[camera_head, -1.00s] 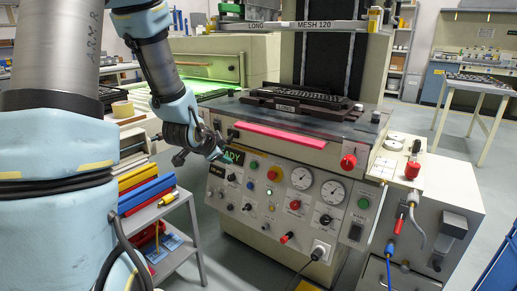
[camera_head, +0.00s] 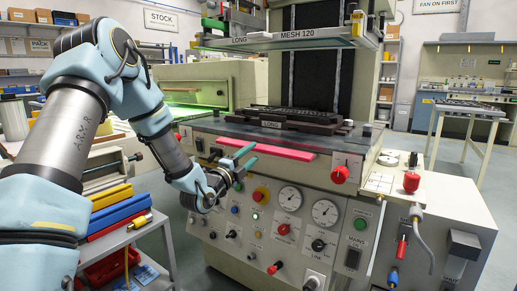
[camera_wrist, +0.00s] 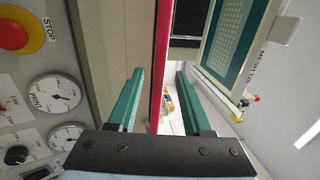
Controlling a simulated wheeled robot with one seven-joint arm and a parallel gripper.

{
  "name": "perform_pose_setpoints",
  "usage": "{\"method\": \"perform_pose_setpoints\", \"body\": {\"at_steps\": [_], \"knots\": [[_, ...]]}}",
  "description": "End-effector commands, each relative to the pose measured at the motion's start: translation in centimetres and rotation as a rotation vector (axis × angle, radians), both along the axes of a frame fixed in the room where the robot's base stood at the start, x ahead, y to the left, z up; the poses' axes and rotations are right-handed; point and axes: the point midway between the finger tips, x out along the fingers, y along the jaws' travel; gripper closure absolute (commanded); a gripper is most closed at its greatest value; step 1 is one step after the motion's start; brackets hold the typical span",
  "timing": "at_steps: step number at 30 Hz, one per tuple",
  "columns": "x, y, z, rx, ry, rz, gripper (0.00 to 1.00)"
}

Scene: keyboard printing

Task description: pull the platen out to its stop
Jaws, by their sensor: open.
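The dark platen (camera_head: 345,138) lies on top of the printing press, with a keyboard (camera_head: 300,114) in a dark holder on it. A long pinkish-red bar (camera_head: 275,145) runs along the front edge below the platen. My gripper (camera_head: 248,158) is open and empty, in front of the press near the left part of this bar. In the wrist view its two teal fingers (camera_wrist: 160,72) stand apart on either side of the red bar (camera_wrist: 161,40). Neither finger clearly touches the bar, and its depth between them is hard to judge.
Below the bar is a control panel with gauges (camera_head: 325,212), knobs and an emergency stop (camera_head: 261,195). A red knob (camera_head: 340,174) stands right of the bar. The screen frame (camera_head: 290,40) hangs above the platen. A trolley with colored bars (camera_head: 118,212) stands at left.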

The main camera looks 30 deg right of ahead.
Motion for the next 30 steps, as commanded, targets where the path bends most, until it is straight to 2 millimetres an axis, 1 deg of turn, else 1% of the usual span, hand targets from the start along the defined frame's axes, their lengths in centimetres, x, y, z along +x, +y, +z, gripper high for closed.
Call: {"method": "perform_pose_setpoints", "body": {"at_steps": [1, 3, 9, 14, 21, 30], "knots": [[0.5, -0.8, 0.2, -0.001, 0.000, 0.000, 0.50], [1.0, -1.8, 0.5, -0.001, 0.001, 0.001, 0.50], [2.2, -3.8, 0.9, 0.000, 0.002, 0.001, 0.50], [2.5, -4.4, 1.0, 0.001, 0.002, 0.001, 0.50], [2.5, -4.4, 1.0, 0.001, 0.002, 0.001, 0.50], [2.5, -4.4, 1.0, 0.001, 0.002, 0.002, 0.84]]}}
